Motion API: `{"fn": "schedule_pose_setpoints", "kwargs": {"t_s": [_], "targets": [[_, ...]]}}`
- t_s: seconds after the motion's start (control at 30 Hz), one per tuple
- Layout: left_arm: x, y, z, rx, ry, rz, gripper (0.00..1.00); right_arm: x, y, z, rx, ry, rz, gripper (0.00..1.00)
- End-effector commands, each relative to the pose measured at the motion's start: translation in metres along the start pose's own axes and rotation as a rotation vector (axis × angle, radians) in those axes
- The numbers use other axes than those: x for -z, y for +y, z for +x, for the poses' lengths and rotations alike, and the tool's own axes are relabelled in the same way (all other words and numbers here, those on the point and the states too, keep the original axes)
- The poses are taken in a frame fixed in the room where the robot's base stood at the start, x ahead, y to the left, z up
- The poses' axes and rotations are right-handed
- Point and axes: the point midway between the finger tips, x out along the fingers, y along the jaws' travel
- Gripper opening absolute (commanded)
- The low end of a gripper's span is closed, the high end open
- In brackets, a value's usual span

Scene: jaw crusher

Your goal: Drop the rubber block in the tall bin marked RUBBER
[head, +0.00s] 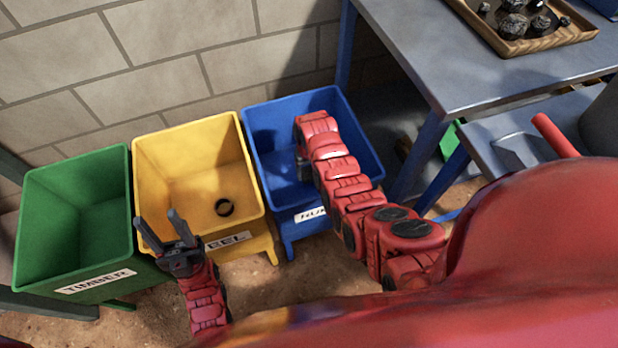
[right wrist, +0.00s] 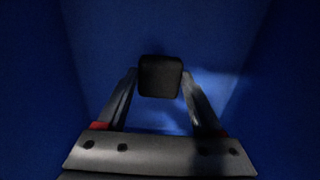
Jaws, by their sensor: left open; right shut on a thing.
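The blue bin (head: 268,130) stands at the right end of a row of three bins. Its front label (head: 310,214) is partly covered by my right arm, so I cannot read it fully. My right gripper (right wrist: 160,82) is shut on a dark block (right wrist: 160,76), which I take as the rubber block. Blue walls surround the block in the right wrist view, so it is over or inside the blue bin. In the head view my right arm hides the gripper and block. My left gripper (head: 160,221) is open and empty in front of the yellow bin.
The green TIMBER bin (head: 75,190) looks empty. A grey table (head: 490,65) with a wooden tray (head: 525,42) of dark rocks stands at the right. A brick wall is behind.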

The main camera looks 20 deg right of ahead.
Motion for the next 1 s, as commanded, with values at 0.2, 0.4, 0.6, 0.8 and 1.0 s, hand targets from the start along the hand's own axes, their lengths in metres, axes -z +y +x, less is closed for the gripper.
{"fn": "schedule_pose_setpoints", "kwargs": {"t_s": [0.2,0.4,0.6,0.8,1.0], "targets": [[-0.002,0.000,-0.009,0.000,0.000,0.000,0.50,-0.002,0.000,0.026,0.000,-0.006,0.001,0.07],[-0.002,0.001,-0.011,0.000,0.000,0.000,0.50,-0.001,0.000,0.037,0.000,-0.001,0.002,0.07],[-0.002,0.001,-0.011,0.000,0.000,0.000,0.50,0.000,0.000,0.037,0.000,0.000,0.002,0.07],[-0.002,0.001,-0.013,0.000,0.000,0.000,0.50,0.000,0.000,0.039,0.000,0.000,0.001,0.84],[-0.002,0.001,-0.013,0.000,0.000,0.000,0.50,0.000,0.000,0.040,0.000,0.000,0.001,0.98]]}}
